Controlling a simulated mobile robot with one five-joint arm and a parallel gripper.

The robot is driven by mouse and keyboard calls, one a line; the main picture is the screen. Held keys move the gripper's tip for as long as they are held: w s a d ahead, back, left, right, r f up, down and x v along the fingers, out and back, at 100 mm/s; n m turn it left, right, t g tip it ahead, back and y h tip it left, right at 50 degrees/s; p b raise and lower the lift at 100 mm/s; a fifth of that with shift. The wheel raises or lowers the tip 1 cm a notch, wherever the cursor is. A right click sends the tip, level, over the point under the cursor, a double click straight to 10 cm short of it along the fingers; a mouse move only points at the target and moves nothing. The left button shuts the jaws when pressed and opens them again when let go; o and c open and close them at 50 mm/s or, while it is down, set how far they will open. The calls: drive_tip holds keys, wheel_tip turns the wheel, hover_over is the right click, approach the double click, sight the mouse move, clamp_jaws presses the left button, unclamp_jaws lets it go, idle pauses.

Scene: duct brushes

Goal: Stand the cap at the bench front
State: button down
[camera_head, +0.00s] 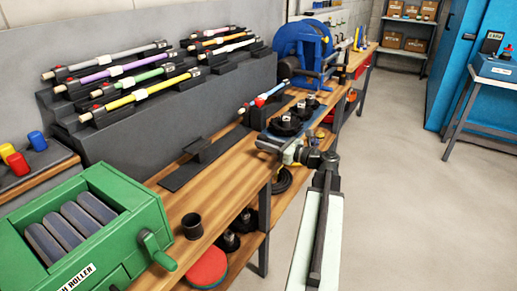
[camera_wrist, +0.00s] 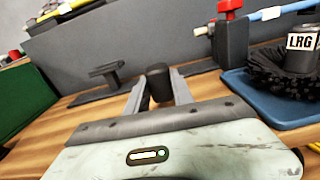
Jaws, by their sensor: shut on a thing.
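My gripper (camera_wrist: 158,90) is shut on a small black cap (camera_wrist: 158,80), which shows between the two fingertips in the wrist view. The cap looks roughly upright, and its lower part is partly hidden by the fingers. In the head view my gripper (camera_head: 272,146) is over the front edge of the wooden bench (camera_head: 228,165), beside the blue mat. I cannot make out the held cap clearly there. Whether the cap touches the bench top is not clear.
A dark cup (camera_head: 192,226) stands near the bench front by the green roller machine (camera_head: 95,235). A blue mat (camera_wrist: 265,100) with black brushes lies to the right. A dark stand (camera_head: 200,150) is behind. Bare wood lies between cup and gripper.

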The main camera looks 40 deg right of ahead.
sight(263, 155)
drive_tip(key=shift+w+d, duration=0.15)
drive_tip(key=shift+w, duration=0.15)
drive_tip(key=f+b, duration=0.3)
drive_tip(key=shift+w+d+f, duration=0.2)
drive_tip(key=shift+d+f, duration=0.05)
drive_tip(key=shift+s+f+b, duration=0.1)
drive_tip(key=shift+f+b, duration=0.15)
drive_tip(key=shift+b, duration=0.3)
drive_tip(key=shift+w+a+r, duration=0.2)
drive_tip(key=shift+w+a, duration=0.05)
drive_tip(key=shift+f, duration=0.15)
drive_tip(key=c, duration=1.1)
unclamp_jaws()
